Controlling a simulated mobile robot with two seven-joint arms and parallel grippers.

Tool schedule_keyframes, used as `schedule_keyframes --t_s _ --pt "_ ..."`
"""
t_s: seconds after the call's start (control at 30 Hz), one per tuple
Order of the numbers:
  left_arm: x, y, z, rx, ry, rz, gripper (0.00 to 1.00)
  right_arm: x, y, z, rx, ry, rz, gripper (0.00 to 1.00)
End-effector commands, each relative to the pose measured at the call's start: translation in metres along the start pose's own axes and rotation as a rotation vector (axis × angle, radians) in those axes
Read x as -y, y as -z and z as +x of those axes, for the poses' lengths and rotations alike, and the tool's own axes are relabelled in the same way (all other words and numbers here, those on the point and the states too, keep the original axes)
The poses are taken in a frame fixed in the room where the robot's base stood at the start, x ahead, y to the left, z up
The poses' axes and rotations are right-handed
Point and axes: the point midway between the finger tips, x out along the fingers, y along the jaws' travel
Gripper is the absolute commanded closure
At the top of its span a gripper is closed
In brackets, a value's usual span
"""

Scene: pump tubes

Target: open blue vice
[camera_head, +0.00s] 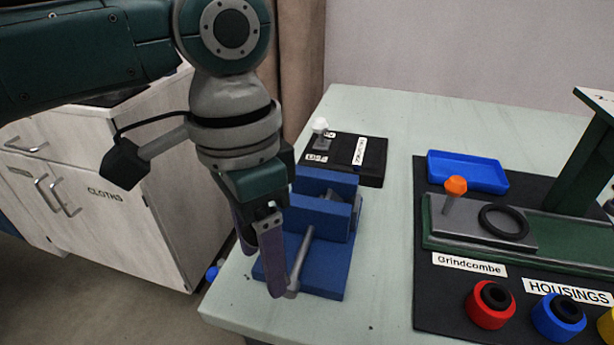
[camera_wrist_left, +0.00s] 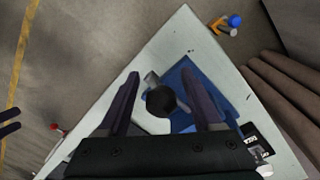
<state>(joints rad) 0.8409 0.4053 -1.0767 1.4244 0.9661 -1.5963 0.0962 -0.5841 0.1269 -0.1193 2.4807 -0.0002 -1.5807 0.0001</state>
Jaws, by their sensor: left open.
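The blue vice (camera_head: 325,275) sits near the table's front-left corner, with its grey handle bar (camera_head: 302,258) slanting down in front. It also shows in the wrist view (camera_wrist_left: 183,82), partly hidden by my gripper. My left gripper (camera_head: 262,278) points down at the vice's left front, fingers open. In the wrist view its fingers (camera_wrist_left: 160,75) stand either side of a dark round knob (camera_wrist_left: 160,101), apart from it; I cannot tell its depth. Two dark fingers like my right gripper's (camera_wrist_left: 9,121) show at the wrist view's left edge; their opening is unclear.
A black board (camera_head: 372,175) with a white-topped peg lies behind the vice. Right is a black mat (camera_head: 425,290) with a blue tray (camera_head: 468,170), an orange-knobbed green fixture (camera_head: 560,235) and coloured housings. A white cabinet (camera_head: 120,215) stands left. Table between vice and mat is clear.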

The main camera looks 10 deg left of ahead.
Motion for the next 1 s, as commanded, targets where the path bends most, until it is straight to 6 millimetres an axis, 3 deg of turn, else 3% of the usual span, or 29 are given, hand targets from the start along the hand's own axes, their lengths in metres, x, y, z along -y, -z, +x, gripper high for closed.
schedule_keyframes --t_s 0.27,0.87,1.0 --pt "-0.0002 0.0002 0.0027 -0.001 0.000 0.001 0.34 0.0016 0.0013 0.0003 -0.004 0.005 0.006 0.50" --pt "0.0000 0.0003 0.0023 -0.001 0.001 0.001 0.99 0.0021 0.0020 0.0004 -0.005 0.006 0.007 0.50" --pt "0.0000 0.0003 0.0022 -0.001 0.001 0.001 1.00 0.0021 0.0021 0.0004 -0.006 0.006 0.007 0.50"
